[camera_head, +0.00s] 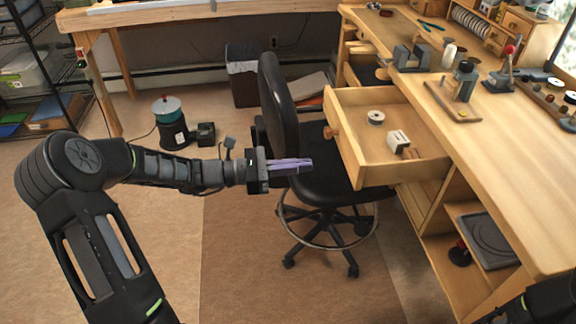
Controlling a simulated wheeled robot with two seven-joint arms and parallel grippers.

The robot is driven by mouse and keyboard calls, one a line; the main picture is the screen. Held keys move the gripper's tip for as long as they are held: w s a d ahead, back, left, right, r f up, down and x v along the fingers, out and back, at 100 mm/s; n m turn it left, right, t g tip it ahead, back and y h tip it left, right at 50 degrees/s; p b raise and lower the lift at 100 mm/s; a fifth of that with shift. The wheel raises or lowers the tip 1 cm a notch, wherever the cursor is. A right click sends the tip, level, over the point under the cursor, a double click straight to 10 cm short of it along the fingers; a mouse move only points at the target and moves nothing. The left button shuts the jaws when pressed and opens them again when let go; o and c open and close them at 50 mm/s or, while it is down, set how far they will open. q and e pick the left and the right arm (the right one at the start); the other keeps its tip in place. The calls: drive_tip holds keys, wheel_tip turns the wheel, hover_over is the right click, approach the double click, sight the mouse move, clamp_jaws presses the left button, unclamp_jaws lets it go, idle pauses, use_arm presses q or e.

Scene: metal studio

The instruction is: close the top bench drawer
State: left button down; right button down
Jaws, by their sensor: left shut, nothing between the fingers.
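The top bench drawer (352,136) is pulled out from the wooden bench (480,140) at the right. It is a light wood drawer with a round wooden knob (331,132) on its front, which faces left. A small spool (376,117) and a small pale block-shaped item (398,141) lie inside it. My left gripper (308,163) is shut and empty, its purple fingers pointing right. It appears left of the drawer front and a little lower, apart from it in the picture. My right gripper is not in view; only a dark arm part shows at the lower right corner.
A black swivel chair (281,105) stands beside the drawer, behind my left gripper. The bench top holds a vise (412,57), a board with a post (456,90) and other tools. The floor at the front is clear.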

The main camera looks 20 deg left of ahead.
sight(350, 161)
use_arm(q)
drive_tip(key=x, duration=0.9)
drive_tip(key=shift+d, duration=0.1)
drive_tip(key=b+x, duration=0.3)
drive_tip(key=x, duration=2)
drive_tip(key=shift+b, duration=0.3)
drive_tip(key=shift+w+d, duration=0.2)
drive_tip(key=shift+r, duration=0.15)
drive_tip(key=shift+d+r, duration=0.1)
drive_tip(key=shift+d, duration=0.05)
